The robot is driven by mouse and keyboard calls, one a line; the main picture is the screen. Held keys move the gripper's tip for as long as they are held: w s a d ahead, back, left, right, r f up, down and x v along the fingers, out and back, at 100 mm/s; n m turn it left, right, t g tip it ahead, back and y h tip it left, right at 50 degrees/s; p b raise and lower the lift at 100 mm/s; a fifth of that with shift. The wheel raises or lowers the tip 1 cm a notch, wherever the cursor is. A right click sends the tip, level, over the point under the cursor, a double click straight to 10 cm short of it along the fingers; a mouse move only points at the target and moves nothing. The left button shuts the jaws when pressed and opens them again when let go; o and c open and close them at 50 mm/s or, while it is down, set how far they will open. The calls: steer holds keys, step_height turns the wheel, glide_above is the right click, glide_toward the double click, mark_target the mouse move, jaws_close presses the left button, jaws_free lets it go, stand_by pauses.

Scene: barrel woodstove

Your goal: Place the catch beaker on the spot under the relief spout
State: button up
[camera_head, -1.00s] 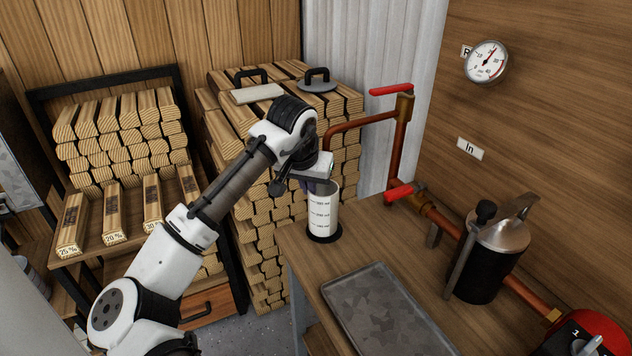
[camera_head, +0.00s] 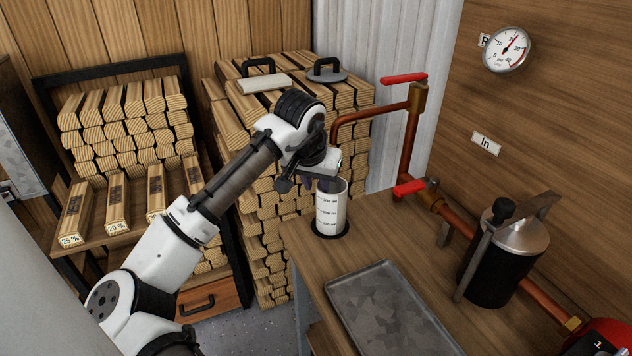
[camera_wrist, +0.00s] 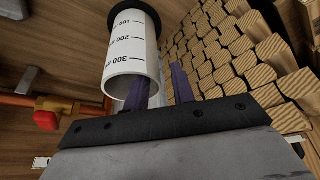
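The catch beaker (camera_head: 331,212), a white cylinder with dark volume marks, stands upright on a black round base at the back left corner of the bench. The copper relief spout (camera_head: 349,118) bends down above and behind it; its lower end is hidden by my gripper. My gripper (camera_head: 318,184) is at the beaker's rim. In the wrist view my purple fingers (camera_wrist: 161,84) are spread apart: one overlaps the mouth of the beaker (camera_wrist: 131,55), the other is outside its wall. I see a gap between fingers and wall. The spot itself is not clearly distinguishable from the black base.
A grey metal tray (camera_head: 385,308) lies on the bench in front. Red-handled valves (camera_head: 409,188) and copper pipe run along the right, beside a black canister (camera_head: 502,262). Stacked firewood (camera_head: 262,215) stands behind the bench. Bench surface between beaker and tray is clear.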

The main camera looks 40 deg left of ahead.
steer(key=v, duration=1.2)
steer(key=shift+b, duration=0.35)
